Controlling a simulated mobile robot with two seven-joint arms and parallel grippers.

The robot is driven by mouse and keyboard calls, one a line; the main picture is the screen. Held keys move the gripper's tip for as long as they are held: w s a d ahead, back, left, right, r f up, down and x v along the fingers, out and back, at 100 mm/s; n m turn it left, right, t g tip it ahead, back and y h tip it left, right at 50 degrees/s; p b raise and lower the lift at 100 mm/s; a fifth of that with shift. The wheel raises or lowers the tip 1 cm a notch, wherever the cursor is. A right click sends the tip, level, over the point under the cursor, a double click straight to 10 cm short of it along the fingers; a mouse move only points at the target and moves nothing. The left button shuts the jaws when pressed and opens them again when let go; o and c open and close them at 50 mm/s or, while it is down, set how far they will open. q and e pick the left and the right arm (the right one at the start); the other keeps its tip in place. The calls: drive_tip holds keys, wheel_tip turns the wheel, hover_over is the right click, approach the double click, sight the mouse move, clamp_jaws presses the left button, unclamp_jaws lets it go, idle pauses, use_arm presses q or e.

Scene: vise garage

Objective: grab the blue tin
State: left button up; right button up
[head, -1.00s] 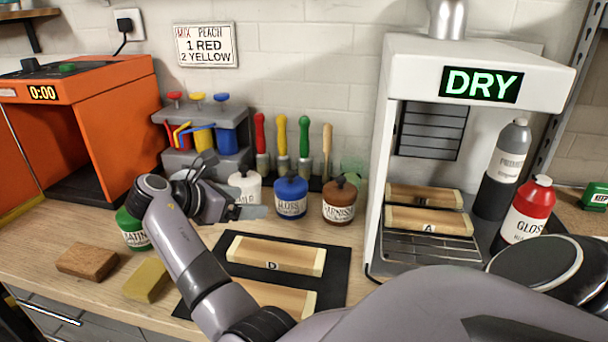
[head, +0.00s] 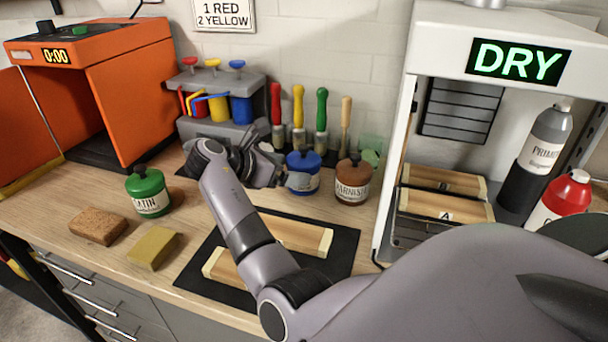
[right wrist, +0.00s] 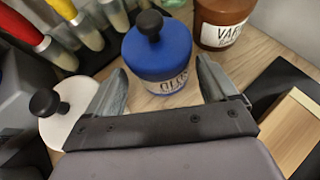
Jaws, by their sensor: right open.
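The blue tin (head: 303,163) with a black knob stands on the bench between my right gripper and the brown varnish tin (head: 352,181). In the right wrist view the blue tin (right wrist: 158,50) stands upright just ahead of the open fingers, near the middle of the gap. My right gripper (right wrist: 162,90) is open and empty; its fingertips reach to either side of the tin's near face. In the head view the right gripper (head: 294,181) partly covers the blue tin's label. My left gripper is not in view.
A white tin (right wrist: 70,113) stands left of my right gripper, and the brown tin (right wrist: 222,22) is behind right. Upright brushes (head: 299,112) stand behind the tins. A green tin (head: 148,191), sponge (head: 153,247) and dark mat (head: 340,258) occupy the bench front.

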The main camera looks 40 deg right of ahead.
drive_tip(key=shift+x, duration=1.55)
drive_tip(key=c, duration=1.1)
drive_tip(key=shift+r, duration=0.1)
